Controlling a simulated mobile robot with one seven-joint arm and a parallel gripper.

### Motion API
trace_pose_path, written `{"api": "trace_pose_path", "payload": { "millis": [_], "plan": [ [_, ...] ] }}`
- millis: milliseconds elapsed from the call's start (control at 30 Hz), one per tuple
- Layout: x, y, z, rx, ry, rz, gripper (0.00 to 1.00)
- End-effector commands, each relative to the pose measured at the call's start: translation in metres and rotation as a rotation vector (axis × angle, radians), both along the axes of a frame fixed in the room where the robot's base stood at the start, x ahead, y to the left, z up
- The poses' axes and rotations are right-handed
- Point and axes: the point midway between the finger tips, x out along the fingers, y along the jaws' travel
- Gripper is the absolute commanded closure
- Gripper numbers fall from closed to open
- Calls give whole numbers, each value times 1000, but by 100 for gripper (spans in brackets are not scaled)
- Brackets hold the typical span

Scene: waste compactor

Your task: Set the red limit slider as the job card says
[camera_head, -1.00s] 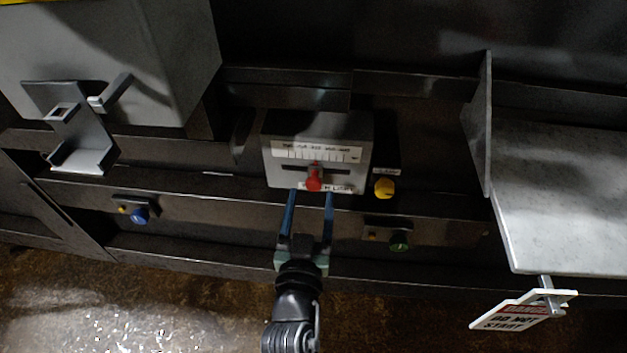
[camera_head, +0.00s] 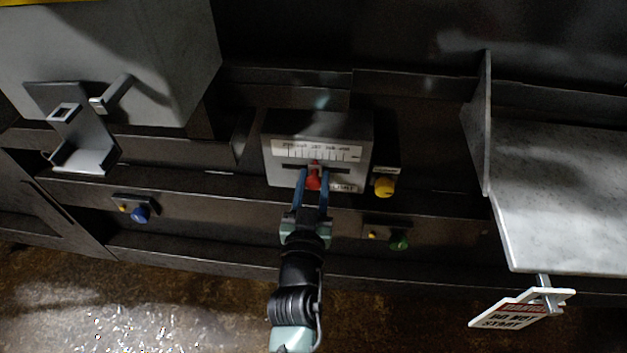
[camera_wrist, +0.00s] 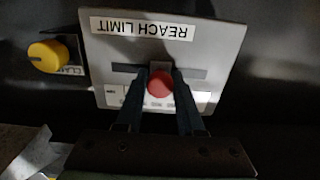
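The red limit slider (camera_head: 314,181) is a red knob in a dark slot on a grey box (camera_head: 282,178) with a printed scale (camera_head: 318,153) above the slot. In the wrist view the red knob (camera_wrist: 160,84) sits near the middle of the slot, below a label reading REACH LIMIT (camera_wrist: 142,28). My gripper (camera_head: 314,184) has its two blue fingers on either side of the knob; in the wrist view the fingertips (camera_wrist: 160,76) flank it closely. I cannot tell whether they touch it. The scale's figures are too small to read. No job card is readable.
A yellow knob (camera_head: 384,187) is just right of the box. A blue button (camera_head: 139,214) and a green button (camera_head: 399,241) are on the lower panel. A grey ledge (camera_head: 565,190) with a hanging danger sign (camera_head: 520,309) is at right. A grey bracket (camera_head: 85,158) is at left.

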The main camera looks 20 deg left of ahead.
Motion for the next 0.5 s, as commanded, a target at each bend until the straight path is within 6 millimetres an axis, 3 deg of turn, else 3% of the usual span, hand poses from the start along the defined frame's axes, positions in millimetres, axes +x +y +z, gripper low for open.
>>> {"api": "trace_pose_path", "payload": {
  "millis": [100,500],
  "plan": [
    [0,0,0,0,0,0,100],
    [0,0,0,0,0,0,100]
  ]
}}
